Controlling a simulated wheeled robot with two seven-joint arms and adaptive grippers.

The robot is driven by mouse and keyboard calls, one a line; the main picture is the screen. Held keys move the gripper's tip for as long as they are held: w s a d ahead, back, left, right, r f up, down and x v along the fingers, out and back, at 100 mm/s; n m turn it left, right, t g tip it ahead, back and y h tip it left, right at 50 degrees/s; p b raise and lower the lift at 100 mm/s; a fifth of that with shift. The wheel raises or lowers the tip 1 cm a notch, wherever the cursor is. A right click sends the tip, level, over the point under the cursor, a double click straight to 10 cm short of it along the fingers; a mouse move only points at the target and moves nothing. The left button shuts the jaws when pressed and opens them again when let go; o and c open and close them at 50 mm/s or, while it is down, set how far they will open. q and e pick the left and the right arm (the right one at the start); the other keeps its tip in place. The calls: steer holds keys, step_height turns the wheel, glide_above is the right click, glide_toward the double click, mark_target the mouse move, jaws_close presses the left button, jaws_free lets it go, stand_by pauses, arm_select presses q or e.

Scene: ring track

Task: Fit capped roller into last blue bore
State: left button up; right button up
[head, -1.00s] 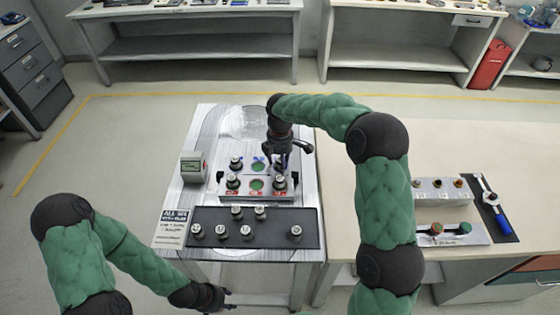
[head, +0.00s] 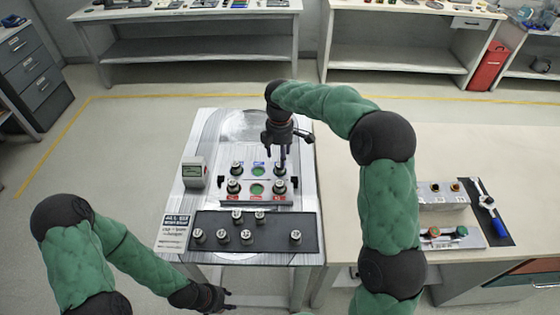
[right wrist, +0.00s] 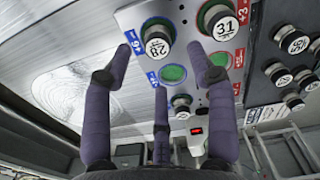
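A capped roller marked 28 (right wrist: 157,42) stands in the blue-labelled row's right end, also visible in the head view (head: 279,171). My right gripper (head: 278,154) is above it, open, its fingers spread around and apart from the roller in the right wrist view (right wrist: 160,58). The fixture (head: 257,202) also holds a roller (head: 236,168) at the blue row's left end, one (head: 234,187) at the red row's left, and roller 31 (right wrist: 222,22) at the red row's right. Green discs show mid-row. My left gripper (head: 226,299) is open and empty, low in front of the table.
Several capped rollers stand on a black mat (head: 270,244) before the fixture. A grey box with a screen (head: 194,173) and a printed card (head: 174,232) lie at left. The right bench (head: 360,165) carries blocks and a blue-handled tool (head: 492,212).

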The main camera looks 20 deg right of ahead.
step_height(320, 180, up, 6)
steer(key=shift+w+f+p, duration=0.1)
steer(key=shift+p, duration=0.65)
